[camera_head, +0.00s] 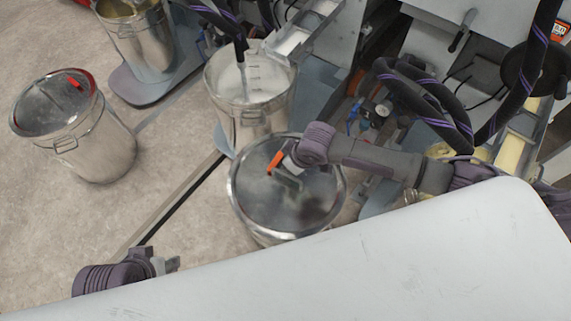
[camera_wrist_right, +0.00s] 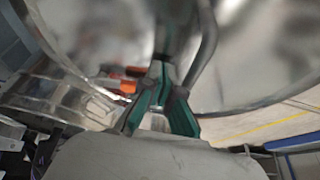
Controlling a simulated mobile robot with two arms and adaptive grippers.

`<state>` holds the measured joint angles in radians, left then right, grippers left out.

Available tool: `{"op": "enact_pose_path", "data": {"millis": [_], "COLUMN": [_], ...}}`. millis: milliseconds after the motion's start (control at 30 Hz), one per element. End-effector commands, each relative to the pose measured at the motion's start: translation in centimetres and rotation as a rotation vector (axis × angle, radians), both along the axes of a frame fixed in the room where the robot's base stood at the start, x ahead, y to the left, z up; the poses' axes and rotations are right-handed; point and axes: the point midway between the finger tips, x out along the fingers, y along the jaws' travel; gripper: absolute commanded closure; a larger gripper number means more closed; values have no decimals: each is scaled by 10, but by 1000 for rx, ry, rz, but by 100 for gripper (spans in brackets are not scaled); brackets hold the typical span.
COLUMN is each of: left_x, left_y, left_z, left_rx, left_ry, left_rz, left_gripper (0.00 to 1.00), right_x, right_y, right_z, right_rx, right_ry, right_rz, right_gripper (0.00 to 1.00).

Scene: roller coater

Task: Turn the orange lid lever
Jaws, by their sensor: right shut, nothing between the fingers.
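The orange lid lever (camera_head: 275,162) is on the round metal lid (camera_head: 305,208) of a steel drum in the middle of the head view. My right gripper (camera_head: 288,172) reaches in from the right, low over the lid, right beside the lever. In the right wrist view the green-padded fingers of the right gripper (camera_wrist_right: 165,72) are shut with nothing between them, and the orange lever (camera_wrist_right: 128,86) shows just left of them. I cannot tell whether they touch it. My left gripper (camera_head: 174,264) is at the lower left, away from the drums; its jaw opening is unclear.
A closed drum with a red-edged lid (camera_head: 52,103) stands at the left. An open drum (camera_head: 247,90) with a hose in it stands just behind the middle one. Another drum (camera_head: 143,45) is at the back left. Thick black hoses (camera_head: 425,95) hang at the right. Floor is free at left.

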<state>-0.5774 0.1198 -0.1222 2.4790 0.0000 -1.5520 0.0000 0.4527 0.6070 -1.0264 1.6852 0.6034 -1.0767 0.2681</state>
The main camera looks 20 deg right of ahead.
Motion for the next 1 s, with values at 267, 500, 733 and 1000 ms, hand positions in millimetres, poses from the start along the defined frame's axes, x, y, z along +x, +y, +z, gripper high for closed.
{"op": "enact_pose_path", "data": {"millis": [267,500,733,1000], "left_x": [-6,-6,-6,-6], "left_y": [2,2,2,2], "left_z": [1,1,1,1], "left_rx": [7,7,7,6], "left_ry": [30,29,29,29], "left_rz": [3,3,3,2], "left_gripper": [60,60,60,60], "right_x": [-1,-9,-23,-35], "right_y": [-4,-10,-21,-29], "right_z": [1,27,74,108], "right_rx": [-1,1,0,0], "right_ry": [-2,-5,-5,-2], "right_rz": [-2,0,-1,0], "right_gripper": [100,100,100,100]}}
